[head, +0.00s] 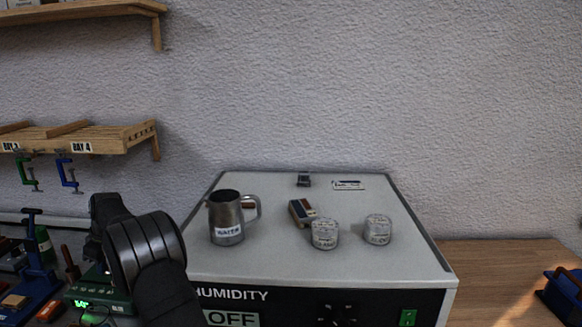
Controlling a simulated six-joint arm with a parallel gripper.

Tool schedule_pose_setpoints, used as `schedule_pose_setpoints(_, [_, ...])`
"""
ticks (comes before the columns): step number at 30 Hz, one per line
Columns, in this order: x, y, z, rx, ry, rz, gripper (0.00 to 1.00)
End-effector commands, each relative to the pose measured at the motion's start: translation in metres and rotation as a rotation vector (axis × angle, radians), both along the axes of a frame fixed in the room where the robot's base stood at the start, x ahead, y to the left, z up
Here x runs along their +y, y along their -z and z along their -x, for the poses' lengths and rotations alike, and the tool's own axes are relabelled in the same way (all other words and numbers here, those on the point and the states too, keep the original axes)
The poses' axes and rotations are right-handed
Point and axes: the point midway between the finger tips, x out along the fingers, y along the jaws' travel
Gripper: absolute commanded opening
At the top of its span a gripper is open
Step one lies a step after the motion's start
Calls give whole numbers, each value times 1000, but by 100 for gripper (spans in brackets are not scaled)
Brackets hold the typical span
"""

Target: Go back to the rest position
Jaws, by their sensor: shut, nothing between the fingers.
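My black arm (147,252) shows in the head view at the lower left, in front of the workbench and left of the grey cabinet. Its rounded joint and two dark links are visible. The fingers of my gripper do not show in this view. The part of the arm below the joint runs out of the bottom of the picture.
On the grey cabinet (290,265) stand a metal jug (226,222), two lidded tins (324,235) (378,230) and a small block (302,213). Wall shelves (85,139) with clamps hang at left. Tools crowd the bench below them. The wooden top (495,262) at right is mostly clear.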

Motion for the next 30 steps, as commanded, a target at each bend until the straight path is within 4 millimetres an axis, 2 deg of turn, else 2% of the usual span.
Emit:
schedule_pose_setpoints(10, [47,38,3,2,-2,2,0])
schedule_pose_setpoints(21, [84,35,1,0,-1,0,0])
schedule_pose_setpoints(30, [102,35,3,1,-1,1,0])
